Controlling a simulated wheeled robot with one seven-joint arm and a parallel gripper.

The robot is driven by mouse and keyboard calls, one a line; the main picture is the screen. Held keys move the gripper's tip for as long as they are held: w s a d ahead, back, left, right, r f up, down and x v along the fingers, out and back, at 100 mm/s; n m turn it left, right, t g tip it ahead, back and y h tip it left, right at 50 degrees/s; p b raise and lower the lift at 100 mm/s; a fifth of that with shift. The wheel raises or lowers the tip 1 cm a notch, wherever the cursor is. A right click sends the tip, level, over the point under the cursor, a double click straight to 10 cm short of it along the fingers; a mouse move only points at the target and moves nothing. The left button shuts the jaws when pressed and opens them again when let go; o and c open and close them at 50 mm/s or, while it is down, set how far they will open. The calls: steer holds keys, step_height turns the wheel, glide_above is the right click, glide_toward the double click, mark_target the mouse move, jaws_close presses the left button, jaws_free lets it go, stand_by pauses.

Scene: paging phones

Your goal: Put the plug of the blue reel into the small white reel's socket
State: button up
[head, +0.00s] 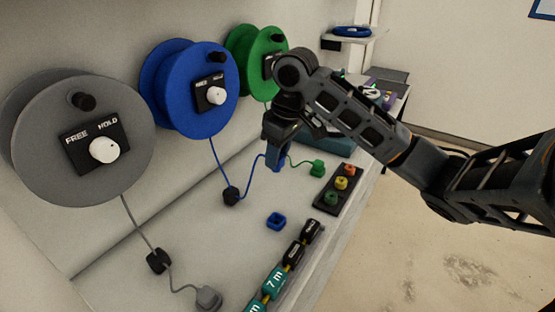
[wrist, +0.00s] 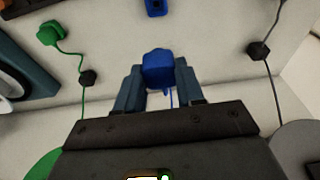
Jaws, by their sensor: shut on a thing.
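The blue reel (head: 195,88) hangs on the wall between the grey and green reels. Its blue cord runs down through a black block (head: 231,196) and up to the blue plug (head: 276,162). My gripper (head: 275,148) is shut on this plug and holds it above the pale counter. In the wrist view the blue plug (wrist: 158,68) sits between my two fingers. I cannot clearly make out a small white reel or its socket in either view.
A blue square socket (head: 276,221) lies on the counter. A blue item rests on a back shelf (head: 357,40).

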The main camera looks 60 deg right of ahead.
steer(key=shift+r, duration=1.75)
steer(key=w+d+b, duration=0.1)
steer(key=d, duration=2.1)
steer(key=shift+w, duration=0.4)
